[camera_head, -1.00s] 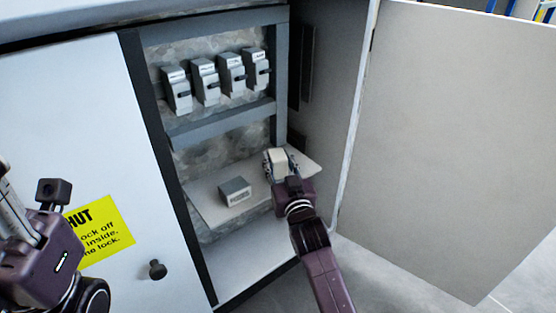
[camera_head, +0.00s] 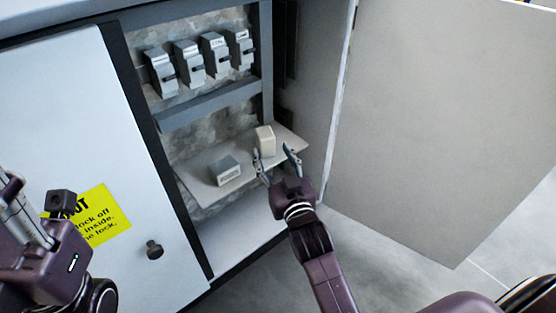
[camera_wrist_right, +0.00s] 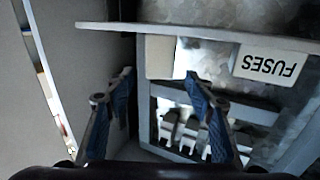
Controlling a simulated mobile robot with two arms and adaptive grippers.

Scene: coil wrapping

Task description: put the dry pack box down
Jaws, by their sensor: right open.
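The dry pack box, a small cream block (camera_head: 265,139), stands upright on the light shelf (camera_head: 200,187) inside the cabinet, near the shelf's right end. In the right wrist view, what appears to be the same box (camera_wrist_right: 160,57) shows at the shelf edge, beyond my fingers. My right gripper (camera_head: 274,159) is open and empty, just in front of the box and apart from it; its two fingers (camera_wrist_right: 156,86) are spread in the wrist view.
A grey labelled box (camera_head: 226,171) sits left on the shelf; its label reads FUSES in the wrist view (camera_wrist_right: 268,63). Several breakers (camera_head: 190,62) hang above. An open door (camera_head: 440,120) stands right; a closed door (camera_head: 60,130) with a knob (camera_head: 154,249) stands left.

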